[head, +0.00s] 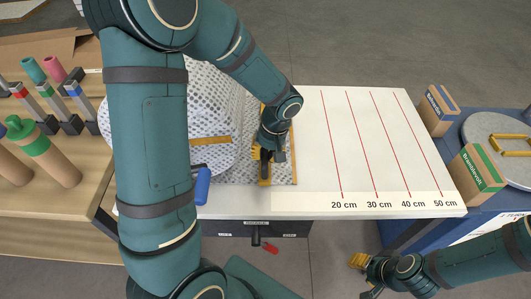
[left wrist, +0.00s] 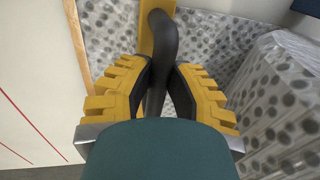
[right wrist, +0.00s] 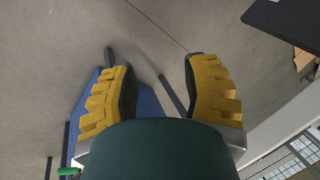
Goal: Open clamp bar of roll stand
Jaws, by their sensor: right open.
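The roll stand has a pale board (head: 320,120) with red measuring lines. A grey-patterned roll (head: 215,105) lies at its left, with a patterned sheet flat beside it. A yellow bar (head: 265,181), which looks like the clamp bar, lies over the sheet; it also shows in the left wrist view (left wrist: 146,40). A black curved handle (left wrist: 163,40) rises from the bar. My left gripper (head: 267,152) is shut on this handle, with a finger on each side (left wrist: 163,75). The bar's far part is hidden by my arm. My right gripper (head: 362,268) is open and empty, low in front of the board.
A wooden bench (head: 40,220) with several coloured tools and rolls stands at the left. At the right, a blue cabinet (head: 500,200) carries a round grey plate (head: 475,130) and two cardboard boxes (head: 470,175) (head: 438,110). Open floor lies behind the board.

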